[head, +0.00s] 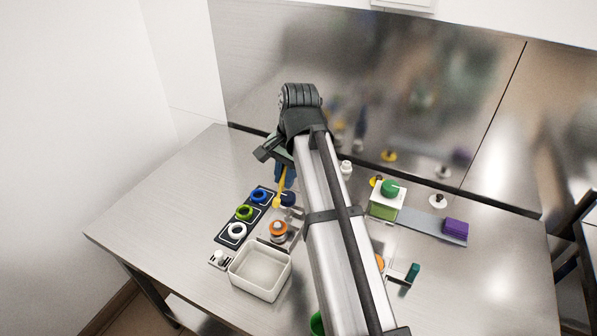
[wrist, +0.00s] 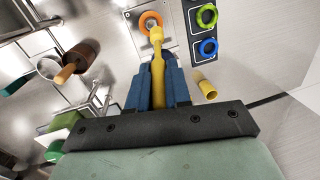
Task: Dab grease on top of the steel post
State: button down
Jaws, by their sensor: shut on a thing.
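My gripper (head: 281,174) has blue fingers shut on a yellow rod-like tool (wrist: 157,64), which points down over the table. The tool also shows in the head view (head: 279,190). In the wrist view its thicker tip overlaps the lower edge of an orange ring (wrist: 150,22) with a metal centre, on a square steel plate. In the head view this ring (head: 278,227) sits on a short steel piece, nearer the camera than the tool tip. I cannot tell whether this piece is the steel post, or whether the tip touches anything. Grease cannot be made out.
A dark strip (head: 228,239) with blue, green and white rings lies left of the orange ring. A white tray (head: 259,289) stands in front. My arm hides the middle. The table's left side is clear.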

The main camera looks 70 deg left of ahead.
jog(key=shift+f, duration=3)
jog(key=shift+f, duration=0.55)
jog(key=shift+r, duration=0.1)
jog(key=shift+r, duration=3.4)
jog(key=shift+m, duration=0.4)
jog(key=w+d, duration=0.4)
jog(key=w, duration=0.2)
jog(key=w+d+f, duration=0.1)
jog(key=w+d, duration=0.3)
jog(key=w, duration=0.3)
jog(key=w+d, duration=0.5)
jog(key=w, duration=0.2)
jog(key=shift+f, duration=0.3)
jog(key=w+d+f, duration=0.3)
jog(key=w+d, duration=1.4)
jog(key=d, duration=0.2)
jog(key=shift+w+d+f+n, duration=0.2)
jog(key=shift+w+d+n, duration=0.1)
jog(key=shift+n, duration=0.1)
